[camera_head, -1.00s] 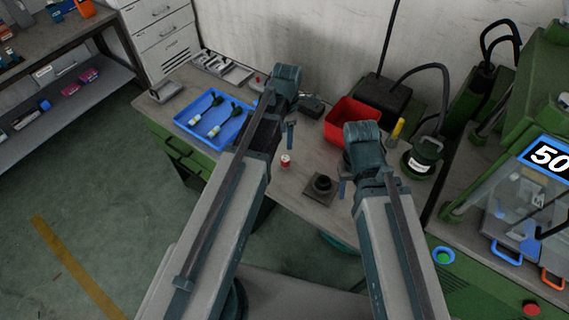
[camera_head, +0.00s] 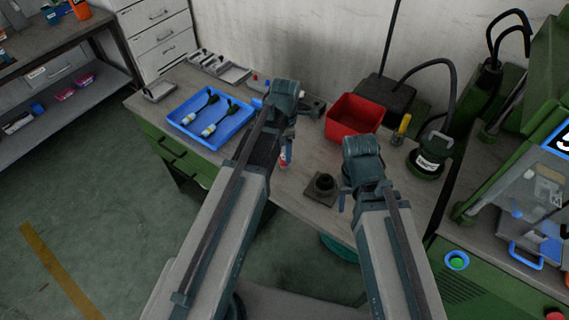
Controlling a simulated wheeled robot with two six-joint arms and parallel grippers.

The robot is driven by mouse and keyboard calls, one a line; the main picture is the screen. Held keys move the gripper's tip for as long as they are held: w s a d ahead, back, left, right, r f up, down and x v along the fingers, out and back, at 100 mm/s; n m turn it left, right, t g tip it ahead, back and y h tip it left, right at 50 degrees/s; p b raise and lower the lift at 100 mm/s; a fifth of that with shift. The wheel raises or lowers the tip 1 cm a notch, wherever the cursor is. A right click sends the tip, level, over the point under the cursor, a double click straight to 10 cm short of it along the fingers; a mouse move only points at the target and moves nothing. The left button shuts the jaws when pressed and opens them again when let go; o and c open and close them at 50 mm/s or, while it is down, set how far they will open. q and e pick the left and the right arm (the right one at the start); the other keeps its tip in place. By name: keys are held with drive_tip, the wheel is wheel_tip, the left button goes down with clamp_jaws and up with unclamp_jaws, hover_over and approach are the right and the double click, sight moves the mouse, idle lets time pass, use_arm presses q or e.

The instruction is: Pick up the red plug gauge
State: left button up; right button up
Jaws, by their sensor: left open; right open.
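A small red-and-white cylinder, which looks like the red plug gauge (camera_head: 283,158), stands on the workbench (camera_head: 298,163) in the head view. It is partly hidden by my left gripper and wrist. My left gripper (camera_head: 288,136) is open, and its finger overlaps the cylinder's upper part in the picture; I cannot tell whether they touch. My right gripper (camera_head: 345,198) is open and empty, near a dark square block with a round socket (camera_head: 322,187).
A blue tray (camera_head: 187,108) with two dark-handled tools lies at the left of the bench. A red bin (camera_head: 354,118) stands behind my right arm. A green-and-black pot (camera_head: 428,160) and a yellow-topped item (camera_head: 402,129) are at right. A green machine stands at far right.

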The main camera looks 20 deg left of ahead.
use_arm(q)
drive_tip(key=f+b, duration=0.3)
drive_tip(key=f, duration=0.1)
drive_tip(key=shift+s+f+b, duration=0.2)
drive_tip(key=shift+f+b, duration=0.05)
drive_tip(key=shift+b, duration=0.15)
use_arm(e)
wheel_tip(320, 180, down, 5)
drive_tip(key=shift+r, duration=0.3)
use_arm(q)
drive_tip(key=shift+r, duration=0.1)
clamp_jaws()
